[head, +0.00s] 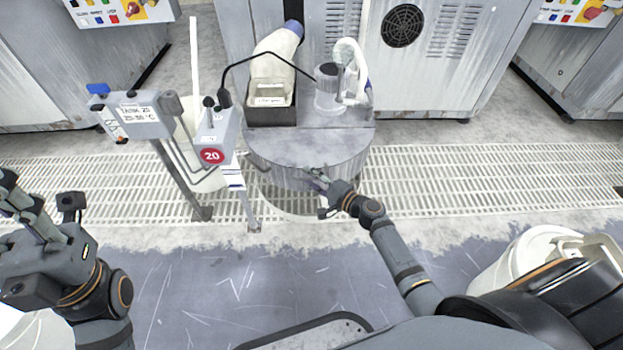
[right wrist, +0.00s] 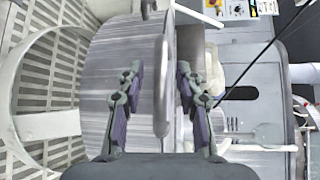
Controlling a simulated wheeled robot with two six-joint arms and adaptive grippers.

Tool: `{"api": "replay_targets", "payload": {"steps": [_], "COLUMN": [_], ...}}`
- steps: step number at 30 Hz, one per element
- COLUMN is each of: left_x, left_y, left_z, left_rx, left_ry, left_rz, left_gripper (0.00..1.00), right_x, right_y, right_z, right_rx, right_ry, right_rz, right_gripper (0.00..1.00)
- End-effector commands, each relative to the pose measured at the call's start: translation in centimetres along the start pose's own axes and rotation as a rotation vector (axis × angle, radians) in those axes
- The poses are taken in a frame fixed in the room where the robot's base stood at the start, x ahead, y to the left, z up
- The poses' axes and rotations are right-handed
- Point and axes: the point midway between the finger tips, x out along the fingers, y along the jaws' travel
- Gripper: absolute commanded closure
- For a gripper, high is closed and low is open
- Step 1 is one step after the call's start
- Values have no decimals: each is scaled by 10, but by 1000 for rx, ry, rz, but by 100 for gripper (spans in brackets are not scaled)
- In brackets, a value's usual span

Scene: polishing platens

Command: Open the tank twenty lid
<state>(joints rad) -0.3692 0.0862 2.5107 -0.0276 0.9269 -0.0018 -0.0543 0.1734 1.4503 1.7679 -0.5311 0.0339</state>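Tank twenty is the round metal tank (head: 335,170) in the middle of the head view, beside a box with a red "20" sign (head: 212,155). Its grey lid (head: 295,148) lies flat on top, looking closed. My right gripper (head: 318,188) is at the tank's front edge, just below the lid. In the right wrist view the right gripper (right wrist: 160,70) has its fingers apart, one on each side of a metal handle bar (right wrist: 161,90). I cannot tell whether they touch it. My left gripper (head: 42,200) is open and empty at the far left, away from the tank.
A jug in a black holder (head: 270,115) and a clear pump cylinder (head: 328,90) stand on the tank's back part. A post with a "TANK 20" box (head: 140,115) stands left of it. A white bucket (head: 525,260) is at lower right. Grating (head: 480,170) surrounds the tank.

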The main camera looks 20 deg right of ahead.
Motion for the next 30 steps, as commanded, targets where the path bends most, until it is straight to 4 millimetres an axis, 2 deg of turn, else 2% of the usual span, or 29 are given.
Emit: {"api": "replay_targets", "payload": {"steps": [2,10,30], "left_x": [0,0,4], "left_y": [0,0,-1], "left_z": [0,0,0], "left_rx": [0,0,-2], "left_ry": [0,-1,-2], "left_rz": [0,-1,-2], "left_gripper": [63,63,63], "right_x": [0,0,-1], "right_y": [0,0,-2], "right_z": [0,0,0], "right_rx": [0,-1,3], "right_ry": [0,0,0], "right_rz": [0,0,5], "right_gripper": [64,100,100]}}
